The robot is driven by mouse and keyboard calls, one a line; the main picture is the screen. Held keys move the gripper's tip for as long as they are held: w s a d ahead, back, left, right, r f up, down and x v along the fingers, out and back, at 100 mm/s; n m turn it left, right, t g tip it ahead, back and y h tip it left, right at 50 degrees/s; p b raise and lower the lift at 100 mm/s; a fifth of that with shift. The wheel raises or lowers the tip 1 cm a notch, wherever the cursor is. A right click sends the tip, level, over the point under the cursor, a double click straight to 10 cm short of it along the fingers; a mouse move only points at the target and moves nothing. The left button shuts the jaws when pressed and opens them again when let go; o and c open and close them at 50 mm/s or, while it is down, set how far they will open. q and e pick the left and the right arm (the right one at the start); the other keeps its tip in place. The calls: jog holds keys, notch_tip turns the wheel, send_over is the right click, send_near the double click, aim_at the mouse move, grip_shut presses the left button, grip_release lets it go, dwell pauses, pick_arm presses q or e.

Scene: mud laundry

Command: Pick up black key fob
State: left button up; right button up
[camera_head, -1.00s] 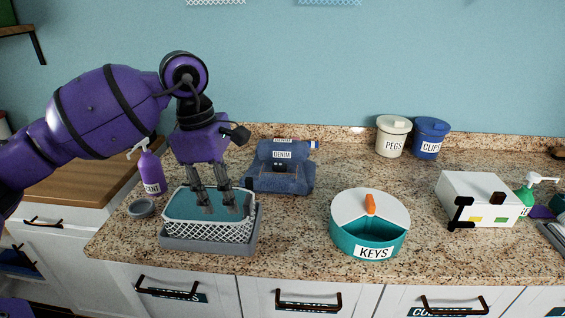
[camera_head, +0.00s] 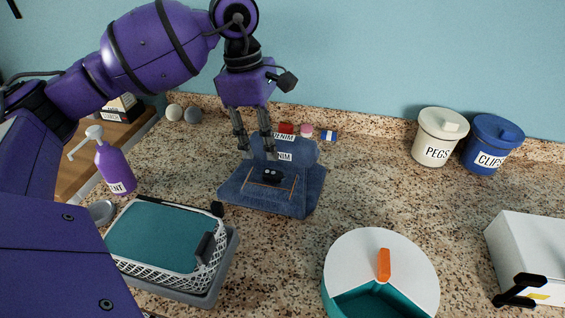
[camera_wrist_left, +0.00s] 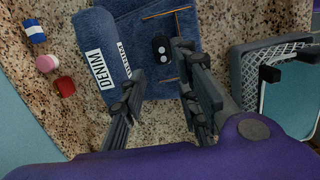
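The black key fob (camera_head: 271,176) lies on the folded blue denim (camera_head: 310,190), near a stitched pocket outline. In the left wrist view the black fob (camera_wrist_left: 161,48) shows two pale buttons and lies just beyond my fingers. My left gripper (camera_head: 256,154) is open and empty above the denim, with its fingertips near the rolled part behind the fob. In the left wrist view the open left gripper (camera_wrist_left: 158,78) has its fingers spread to either side below the fob. My right gripper is not in view.
A white basket with a teal lining (camera_head: 160,237) stands front left, beside a purple bottle (camera_head: 115,168). A round white-and-teal container (camera_head: 350,255) stands front right. Pegs (camera_head: 437,136) and clips (camera_head: 491,144) tubs stand at the back. Small items lie behind the denim roll.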

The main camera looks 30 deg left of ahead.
aim_at(272, 172)
pick_arm(q)
jog(key=f, duration=0.2)
jog(key=d+f, duration=0.1)
jog(key=f, duration=0.1)
jog(key=f+p, duration=0.1)
jog(key=f, duration=0.1)
jog(key=shift+d, duration=0.4)
jog(key=shift+f, duration=0.45)
grip_shut()
